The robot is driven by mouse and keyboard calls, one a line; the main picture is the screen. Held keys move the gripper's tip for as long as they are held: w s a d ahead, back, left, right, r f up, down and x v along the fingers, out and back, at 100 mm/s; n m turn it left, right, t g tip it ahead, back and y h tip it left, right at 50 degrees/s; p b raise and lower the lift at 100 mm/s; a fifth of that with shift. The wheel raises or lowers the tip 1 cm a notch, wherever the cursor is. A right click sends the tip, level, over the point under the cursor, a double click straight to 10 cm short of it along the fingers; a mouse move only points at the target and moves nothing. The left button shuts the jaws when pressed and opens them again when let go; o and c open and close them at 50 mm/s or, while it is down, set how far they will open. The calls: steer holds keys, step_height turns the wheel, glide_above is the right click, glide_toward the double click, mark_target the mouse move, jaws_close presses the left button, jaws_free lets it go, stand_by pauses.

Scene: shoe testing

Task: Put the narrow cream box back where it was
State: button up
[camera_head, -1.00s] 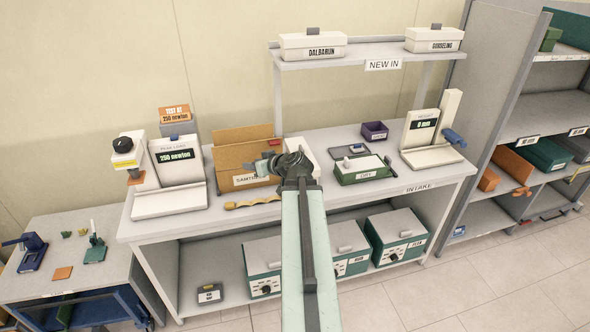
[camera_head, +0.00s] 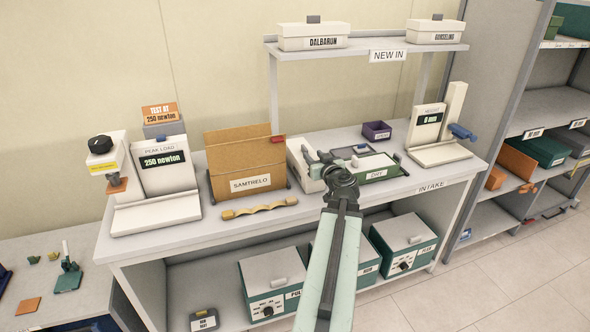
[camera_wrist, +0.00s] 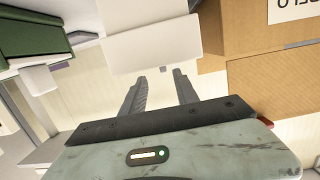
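The narrow cream box (camera_head: 297,153) stands on the grey workbench (camera_head: 222,232), between the cardboard SAMTRELO box and the green-fronted DRY box. My gripper (camera_head: 312,157) is at this box and covers part of it in the head view. In the wrist view my gripper's two fingers (camera_wrist: 160,76) are spread with nothing visible between them. A pale box face (camera_wrist: 150,48), apparently the cream box, lies just beyond the fingertips. I cannot tell whether they touch it.
The cardboard SAMTRELO box (camera_head: 240,166) is left of the cream box, with a yellow wavy bar (camera_head: 260,209) in front. The DRY box (camera_head: 378,168) is to the right. Cream DALBARUN (camera_head: 311,36) and GORSELING (camera_head: 434,31) boxes stand on the NEW IN shelf (camera_head: 350,54), with room between them.

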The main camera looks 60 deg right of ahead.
mark_target(307, 150)
steer(key=shift+a+x, duration=0.25)
steer(key=shift+x, duration=1.55)
steer(key=b+x, duration=0.1)
steer(key=x, duration=0.4)
steer(key=shift+a+r, duration=0.1)
jaws_close()
